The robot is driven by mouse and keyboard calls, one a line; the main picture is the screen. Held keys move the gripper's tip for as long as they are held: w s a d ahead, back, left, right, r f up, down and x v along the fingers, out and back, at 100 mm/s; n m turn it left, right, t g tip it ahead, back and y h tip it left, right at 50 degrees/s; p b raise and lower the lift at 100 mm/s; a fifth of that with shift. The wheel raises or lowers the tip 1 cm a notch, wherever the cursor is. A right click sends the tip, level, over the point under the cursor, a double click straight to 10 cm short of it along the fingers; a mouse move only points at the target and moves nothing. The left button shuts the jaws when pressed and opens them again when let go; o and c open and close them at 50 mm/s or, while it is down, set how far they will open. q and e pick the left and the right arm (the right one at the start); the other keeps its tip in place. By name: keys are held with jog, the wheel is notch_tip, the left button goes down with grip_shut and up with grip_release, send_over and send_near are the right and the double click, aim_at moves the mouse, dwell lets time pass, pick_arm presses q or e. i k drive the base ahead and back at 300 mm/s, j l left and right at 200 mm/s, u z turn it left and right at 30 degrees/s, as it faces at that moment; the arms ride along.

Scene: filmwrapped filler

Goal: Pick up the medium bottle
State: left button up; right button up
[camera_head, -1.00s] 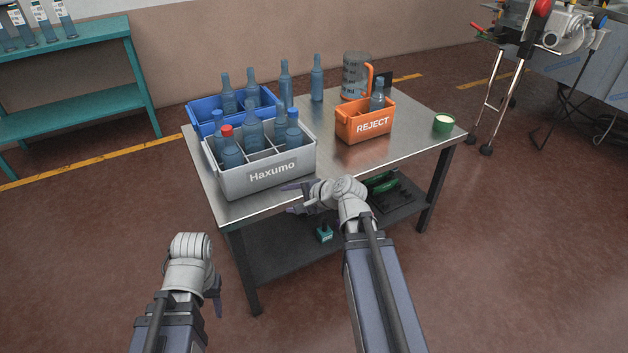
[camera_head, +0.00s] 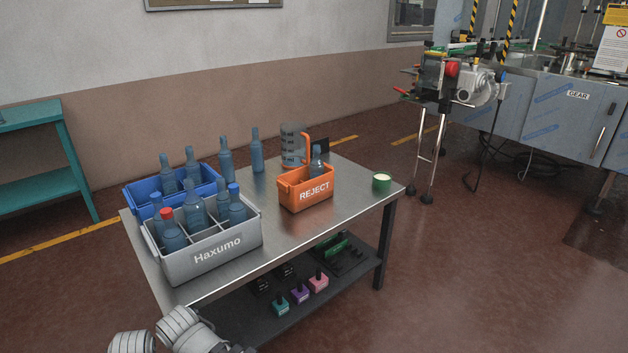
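Several blue bottles stand on the metal table. Two stand free behind the crates, a left one (camera_head: 227,163) and a right one (camera_head: 257,153). Others stand in the grey Haxumo crate (camera_head: 205,263), including a red-capped bottle (camera_head: 172,236) and a blue-capped bottle (camera_head: 236,208). Two more, one of them a bottle (camera_head: 192,168), are in the blue crate (camera_head: 137,195). One bottle (camera_head: 317,162) is in the orange REJECT crate (camera_head: 300,198). I cannot tell which is the medium one. My arms show only in part at the bottom left edge; neither gripper's fingers are visible.
A clear jug with an orange handle (camera_head: 292,144) stands behind the REJECT crate. The table top (camera_head: 290,228) is bare at the front right. The lower shelf holds small coloured items.

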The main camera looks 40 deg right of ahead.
aim_at(256, 151)
jog(key=z, duration=0.95)
jog(key=j+z, duration=0.15)
jog(key=z, duration=0.2)
jog(key=i+j+z, duration=0.1)
jog(key=z, duration=0.25)
jog(key=i+j, duration=0.1)
jog(key=j, duration=0.5)
jog(key=i+j, duration=0.1)
jog(key=j, duration=0.5)
